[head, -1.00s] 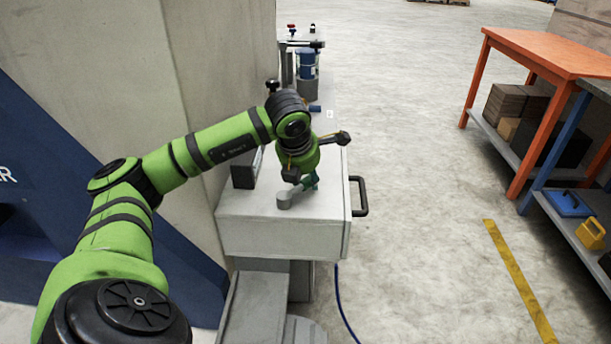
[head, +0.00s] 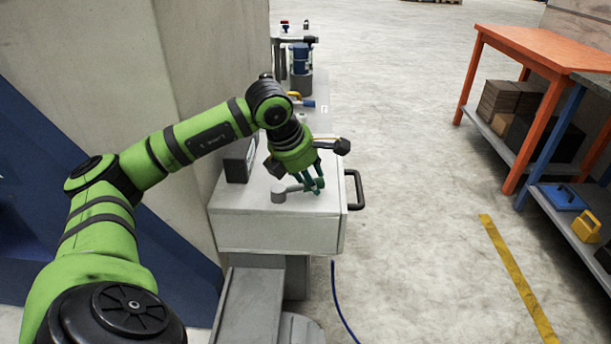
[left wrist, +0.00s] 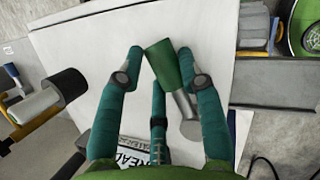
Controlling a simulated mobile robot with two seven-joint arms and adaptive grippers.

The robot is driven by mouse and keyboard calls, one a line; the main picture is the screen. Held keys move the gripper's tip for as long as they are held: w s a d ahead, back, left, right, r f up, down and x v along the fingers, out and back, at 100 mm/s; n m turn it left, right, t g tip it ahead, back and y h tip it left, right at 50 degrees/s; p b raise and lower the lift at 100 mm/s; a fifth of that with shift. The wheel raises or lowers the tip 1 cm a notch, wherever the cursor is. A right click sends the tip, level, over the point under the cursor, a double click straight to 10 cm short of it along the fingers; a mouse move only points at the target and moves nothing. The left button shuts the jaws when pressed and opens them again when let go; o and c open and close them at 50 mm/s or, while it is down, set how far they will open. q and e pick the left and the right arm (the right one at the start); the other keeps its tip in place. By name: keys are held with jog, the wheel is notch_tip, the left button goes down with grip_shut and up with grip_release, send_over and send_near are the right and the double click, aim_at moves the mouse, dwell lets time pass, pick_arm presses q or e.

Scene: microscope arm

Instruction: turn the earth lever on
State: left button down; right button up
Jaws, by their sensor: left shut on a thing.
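The earth lever has a round grey hub (head: 279,193) and a grey arm, and it sits on the white top of the cabinet. Its arm points right in the head view. My left gripper (head: 314,185) reaches down over the lever's outer end, its teal fingers shut around the green grip. In the left wrist view the green grip (left wrist: 163,64) lies between the fingertips of my left gripper (left wrist: 163,70), touching the right finger; the grey rod (left wrist: 183,104) runs down from it. The fingers hide part of the grip in the head view. My right gripper is not in view.
The white cabinet (head: 270,235) has a black handle (head: 355,190) on its right side. A dark box (head: 240,160) stands at its back left, by the wall. Blue and grey equipment (head: 301,70) stands behind.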

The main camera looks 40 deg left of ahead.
pick_arm(q)
jog(key=shift+s+d+m+g+h+b, duration=0.1)
jog(key=shift+s+d+m+h, duration=0.25)
jog(key=shift+m, duration=0.3)
jog(key=shift+s+d+m+g+h+b, duration=0.1)
jog(key=shift+d+m+h+b, duration=0.1)
jog(key=shift+d+m, duration=0.35)
jog(key=shift+s+d+m+g+h+b, duration=0.1)
jog(key=shift+s+d+m+h, duration=0.15)
jog(key=shift+m, duration=0.55)
jog(key=c, duration=0.8)
grip_release()
jog(key=shift+o, duration=0.2)
jog(key=shift+s+a+r, duration=0.1)
jog(key=shift+r, duration=0.05)
jog(key=shift+s+r, duration=0.1)
jog(key=shift+r, duration=0.2)
jog(key=v, duration=1.1)
